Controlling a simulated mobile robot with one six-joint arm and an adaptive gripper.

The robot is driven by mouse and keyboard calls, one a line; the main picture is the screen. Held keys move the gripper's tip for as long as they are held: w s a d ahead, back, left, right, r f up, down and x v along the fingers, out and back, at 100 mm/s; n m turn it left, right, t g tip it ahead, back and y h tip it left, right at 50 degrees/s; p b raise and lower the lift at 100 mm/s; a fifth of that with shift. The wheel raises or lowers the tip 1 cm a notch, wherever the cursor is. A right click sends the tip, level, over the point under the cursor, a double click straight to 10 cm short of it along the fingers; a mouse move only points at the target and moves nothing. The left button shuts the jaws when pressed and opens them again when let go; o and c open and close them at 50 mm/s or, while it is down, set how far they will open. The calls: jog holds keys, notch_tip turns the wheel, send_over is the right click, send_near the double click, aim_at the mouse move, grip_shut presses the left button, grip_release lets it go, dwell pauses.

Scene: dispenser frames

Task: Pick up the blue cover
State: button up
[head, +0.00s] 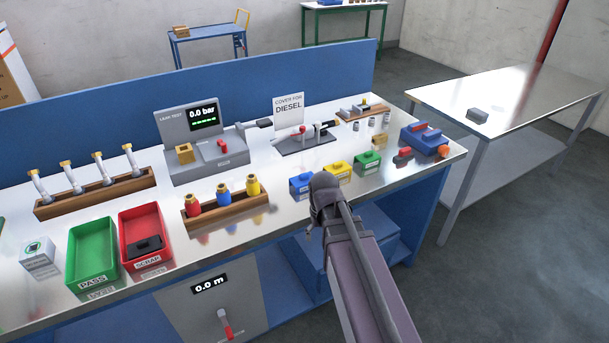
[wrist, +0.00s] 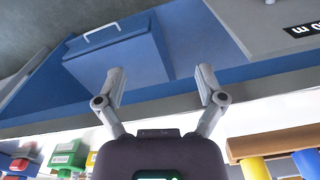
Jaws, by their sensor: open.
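The blue cover (head: 302,184) is a small blue block with a raised top and a pale label. In the head view it sits at the front of the bench, left of the yellow cover (head: 337,171) and the green cover (head: 367,162). My arm stands just right of it, over the bench's front edge. My gripper (wrist: 162,86) is open and empty in the wrist view, its two fingers spread before the bench front and a blue box below. The green cover (wrist: 68,153) shows at the wrist view's lower left. I cannot make out the blue cover there.
A wooden rack (head: 225,210) with red, blue and yellow fittings stands left of the covers. Behind are the leak tester (head: 200,148) and a sign reading "COVER FOR DIESEL" (head: 289,112). Green (head: 92,248) and red (head: 146,238) trays lie farther left.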

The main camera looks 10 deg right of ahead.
jog(key=w+r+n+p, duration=0.1)
jog(key=w+r+p, duration=0.7)
jog(key=w, duration=0.4)
jog(key=w+r+n+p, duration=0.2)
jog(key=w+r+p, duration=0.6)
jog(key=w, duration=0.4)
jog(key=shift+w+r, duration=0.2)
jog(key=shift+r, duration=0.35)
jog(key=shift+f, duration=0.1)
jog(key=b, duration=0.9)
send_over(304, 174)
jog(key=f, duration=0.8)
jog(key=shift+w+d+f, duration=0.2)
jog(key=shift+f, duration=0.05)
jog(key=shift+f, duration=0.1)
jog(key=shift+a+f+b, duration=0.15)
jog(key=shift+f+b, duration=1.1)
jog(key=shift+a+f+b, duration=0.1)
jog(key=shift+f+b, duration=1.15)
grip_shut()
